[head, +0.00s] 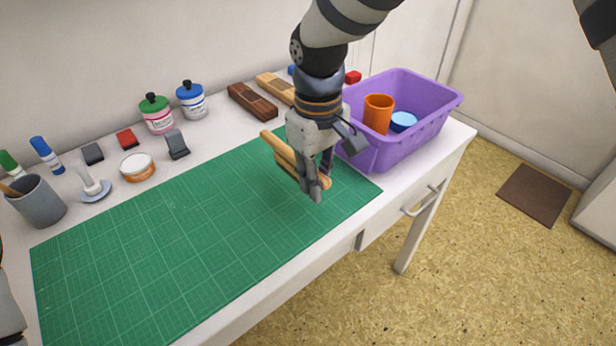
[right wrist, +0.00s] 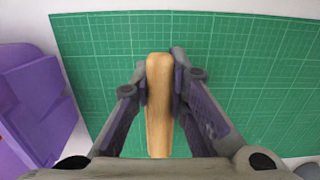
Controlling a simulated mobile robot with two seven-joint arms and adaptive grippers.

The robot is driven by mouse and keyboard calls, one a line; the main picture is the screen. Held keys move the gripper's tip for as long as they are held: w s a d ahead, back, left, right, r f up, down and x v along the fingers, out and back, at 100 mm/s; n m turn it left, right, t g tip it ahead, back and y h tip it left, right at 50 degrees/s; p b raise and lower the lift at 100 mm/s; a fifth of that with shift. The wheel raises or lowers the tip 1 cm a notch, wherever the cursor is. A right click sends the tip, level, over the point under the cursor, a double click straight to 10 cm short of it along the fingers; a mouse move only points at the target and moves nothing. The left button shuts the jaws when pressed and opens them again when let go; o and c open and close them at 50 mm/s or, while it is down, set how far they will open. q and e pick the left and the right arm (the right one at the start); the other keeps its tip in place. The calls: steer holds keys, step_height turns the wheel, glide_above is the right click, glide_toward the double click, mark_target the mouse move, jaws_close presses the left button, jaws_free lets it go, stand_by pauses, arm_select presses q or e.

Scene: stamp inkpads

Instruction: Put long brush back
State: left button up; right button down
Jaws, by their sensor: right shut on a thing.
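My right gripper (head: 316,180) is shut on a long, light wooden piece, which I take to be the long brush (head: 284,158). It holds the brush over the right end of the green cutting mat (head: 150,250). In the right wrist view the brush (right wrist: 159,115) lies lengthwise between the two fingers (right wrist: 160,78), with its far end just past the fingertips. I see no bristles. Whether the brush touches the mat is unclear. My left gripper does not show; only a sliver of my body is at the left edge.
A purple bin (head: 425,130) with an orange cup (head: 378,112) and a blue dish (head: 403,121) stands at the right. Paint jars, inkpads and a grey cup (head: 38,202) stand further left.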

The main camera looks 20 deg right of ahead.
mark_target(319, 205)
steer(key=shift+w+d+f, duration=0.2)
steer(key=shift+w+f, duration=0.05)
steer(key=shift+f, duration=0.15)
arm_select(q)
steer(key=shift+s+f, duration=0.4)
arm_select(e)
steer(key=shift+w+d+f, duration=0.15)
steer(key=shift+f, duration=0.8)
steer(key=shift+w+d+f, duration=0.15)
steer(key=shift+f, duration=0.75)
steer(key=shift+f, duration=0.15)
steer(key=c, duration=1.6)
jaws_free()
steer(key=shift+o, duration=0.2)
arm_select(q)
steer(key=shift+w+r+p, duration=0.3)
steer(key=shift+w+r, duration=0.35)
arm_select(e)
step_height(319, 205, up, 12)
